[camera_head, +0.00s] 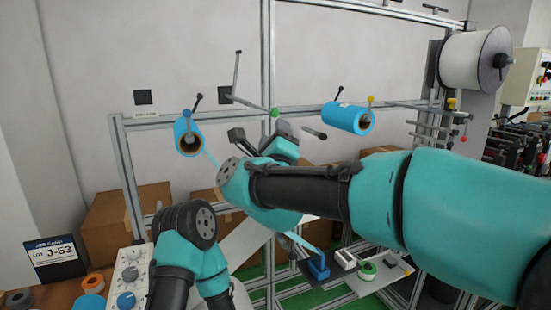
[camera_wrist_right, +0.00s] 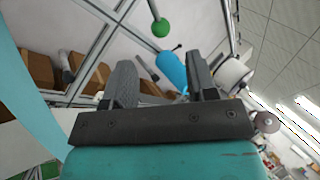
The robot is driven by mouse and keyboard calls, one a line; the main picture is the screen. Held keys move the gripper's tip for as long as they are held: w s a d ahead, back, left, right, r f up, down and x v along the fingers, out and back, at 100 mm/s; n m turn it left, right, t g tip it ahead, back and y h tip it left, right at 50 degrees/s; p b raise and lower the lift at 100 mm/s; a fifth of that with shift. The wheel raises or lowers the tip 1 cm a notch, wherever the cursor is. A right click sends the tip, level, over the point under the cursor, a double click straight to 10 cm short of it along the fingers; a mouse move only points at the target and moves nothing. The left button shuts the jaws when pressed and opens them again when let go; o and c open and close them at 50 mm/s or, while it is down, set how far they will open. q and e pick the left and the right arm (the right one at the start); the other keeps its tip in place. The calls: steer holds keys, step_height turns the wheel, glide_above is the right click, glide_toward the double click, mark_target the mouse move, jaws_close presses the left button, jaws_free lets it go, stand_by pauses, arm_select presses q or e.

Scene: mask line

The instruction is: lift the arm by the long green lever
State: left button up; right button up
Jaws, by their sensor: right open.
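The green ball knob (camera_head: 275,113) ends a thin grey lever (camera_head: 252,104) in front of the back wall, near the upper frame. In the right wrist view the green knob (camera_wrist_right: 161,28) and part of its rod show beyond the fingertips, slightly left of the gap's middle. My right gripper (camera_head: 262,135) is open and empty, just below the knob and apart from it. Its two dark fingers (camera_wrist_right: 162,78) stand wide apart in the wrist view. My left arm is folded low at the left in the head view; its gripper does not show.
A white spool (camera_head: 474,60) is at upper right. A metal frame (camera_head: 125,165) surrounds the area. Cardboard boxes (camera_head: 108,222) stand behind.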

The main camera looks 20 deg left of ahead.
steer(key=v, duration=0.7)
steer(key=shift+w, duration=0.1)
steer(key=w+d+f+n+g+h, duration=0.1)
steer(key=w+d+f+n+g, duration=0.25)
steer(key=f, duration=0.65)
steer(key=w+d+f+n+g, duration=0.1)
steer(key=w+d+f+n, duration=0.25)
steer(key=d+f, duration=0.45)
steer(key=w+d+f+n+g+h, duration=0.1)
steer(key=w+d+f+n+g, duration=0.3)
steer(key=f, duration=0.9)
steer(key=s+d+f+n+g+h, duration=0.1)
steer(key=s+d+f+n+g, duration=0.1)
steer(key=d+f, duration=0.6)
steer(key=s+d+f+n+g, duration=0.1)
steer(key=d+f+g, duration=0.15)
steer(key=f, duration=0.85)
steer(key=s+d+f+n+g, duration=0.2)
steer(key=s+d+f+g, duration=0.2)
steer(key=s+d+f, duration=0.3)
steer(key=s+d+f+n+g, duration=0.3)
steer(key=s+d+f, duration=0.4)
steer(key=s+f, duration=0.4)
steer(key=s+g, duration=0.1)
steer(key=s, duration=0.3)
steer(key=shift+s, duration=0.3)
